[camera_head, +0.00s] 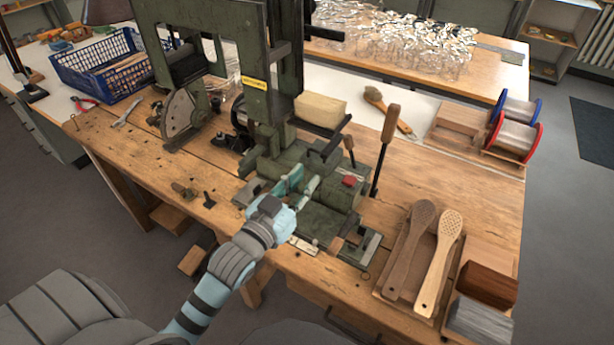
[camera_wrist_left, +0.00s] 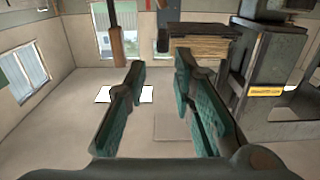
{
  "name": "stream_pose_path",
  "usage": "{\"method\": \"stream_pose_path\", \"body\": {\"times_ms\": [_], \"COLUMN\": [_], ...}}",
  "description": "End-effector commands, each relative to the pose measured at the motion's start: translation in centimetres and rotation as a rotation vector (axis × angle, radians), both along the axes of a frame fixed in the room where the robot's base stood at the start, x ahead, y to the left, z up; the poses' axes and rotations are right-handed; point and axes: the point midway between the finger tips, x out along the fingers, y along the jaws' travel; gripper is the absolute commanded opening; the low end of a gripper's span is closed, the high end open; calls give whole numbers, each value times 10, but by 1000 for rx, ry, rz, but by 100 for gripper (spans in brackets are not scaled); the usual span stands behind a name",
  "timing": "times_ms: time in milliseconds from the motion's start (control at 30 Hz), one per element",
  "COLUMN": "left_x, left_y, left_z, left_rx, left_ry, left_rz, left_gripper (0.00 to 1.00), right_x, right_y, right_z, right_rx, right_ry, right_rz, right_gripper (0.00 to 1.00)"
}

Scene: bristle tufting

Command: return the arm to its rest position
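My left arm reaches in from the bottom of the head view. Its gripper (camera_head: 296,186) is over the front of the green tufting machine (camera_head: 252,60), by the machine's base and red button (camera_head: 349,181). In the left wrist view the two green fingers of the left gripper (camera_wrist_left: 160,88) stand apart with nothing between them. Whether the gripper touches the machine cannot be told. My right gripper is not in view.
A tray (camera_head: 385,293) with two wooden brush bodies (camera_head: 438,262) lies at the front right, beside brush blocks (camera_head: 488,285). Wire spools (camera_head: 515,138) stand at the back right. A blue crate (camera_head: 103,67) is at the left. The bench's front left is mostly clear.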

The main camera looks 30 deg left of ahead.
Motion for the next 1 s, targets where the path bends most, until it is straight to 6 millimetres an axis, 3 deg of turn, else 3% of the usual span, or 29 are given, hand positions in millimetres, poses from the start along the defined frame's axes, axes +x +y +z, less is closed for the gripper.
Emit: {"method": "stream_pose_path", "body": {"times_ms": [233,333,467,600,833,1000], "left_x": [-2,-16,-63,-131,-246,-238], "left_y": [0,1,3,4,3,11], "left_z": [-4,-34,-96,-148,-185,-267], "left_rx": [2,19,65,112,165,159], "left_ry": [20,157,470,802,1243,1297], "left_rz": [4,25,57,70,55,62], "left_gripper": [23,23,23,23,23,23], "right_x": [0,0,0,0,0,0], "right_y": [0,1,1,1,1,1], "right_z": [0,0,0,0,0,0], "right_rx": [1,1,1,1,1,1], "right_ry": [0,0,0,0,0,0], "right_rz": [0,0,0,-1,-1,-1], "right_gripper": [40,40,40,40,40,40]}}
